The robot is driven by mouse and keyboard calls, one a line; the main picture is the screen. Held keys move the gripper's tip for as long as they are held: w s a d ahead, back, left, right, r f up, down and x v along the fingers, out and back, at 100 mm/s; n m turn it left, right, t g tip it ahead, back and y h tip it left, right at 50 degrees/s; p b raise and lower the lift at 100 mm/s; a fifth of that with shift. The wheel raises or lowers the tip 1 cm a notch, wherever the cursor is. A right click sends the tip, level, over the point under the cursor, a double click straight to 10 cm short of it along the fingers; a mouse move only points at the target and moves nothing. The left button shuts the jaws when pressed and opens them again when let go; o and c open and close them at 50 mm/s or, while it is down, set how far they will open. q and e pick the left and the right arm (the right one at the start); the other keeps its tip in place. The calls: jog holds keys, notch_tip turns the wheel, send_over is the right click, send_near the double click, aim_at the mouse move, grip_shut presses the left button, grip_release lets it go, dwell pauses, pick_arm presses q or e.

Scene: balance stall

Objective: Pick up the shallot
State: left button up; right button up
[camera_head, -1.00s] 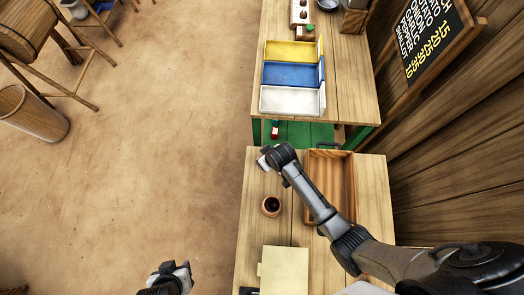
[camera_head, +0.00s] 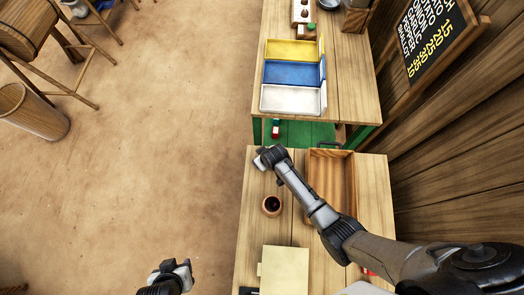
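I cannot make out a shallot for certain in the head view. My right gripper (camera_head: 261,161) is over the left edge of the near table, left of the wooden tray. It points down and its fingers are too small and hidden to show whether they are open or hold something. A small brown pot (camera_head: 271,206) with a dark inside stands on the table just below it in the picture. My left gripper (camera_head: 183,271) is low over the floor, left of the table, with its finger state unclear.
An empty-looking wooden tray (camera_head: 331,158) lies on the near table (camera_head: 374,200), beneath my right forearm. A pale yellow board (camera_head: 285,270) lies nearer. Yellow (camera_head: 292,49), blue (camera_head: 291,73) and white (camera_head: 290,98) bins stand on the far table. A price chalkboard (camera_head: 432,38) leans at right.

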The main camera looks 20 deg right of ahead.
jog(key=shift+c, duration=0.5)
jog(key=c, duration=0.8)
jog(key=shift+c, duration=0.2)
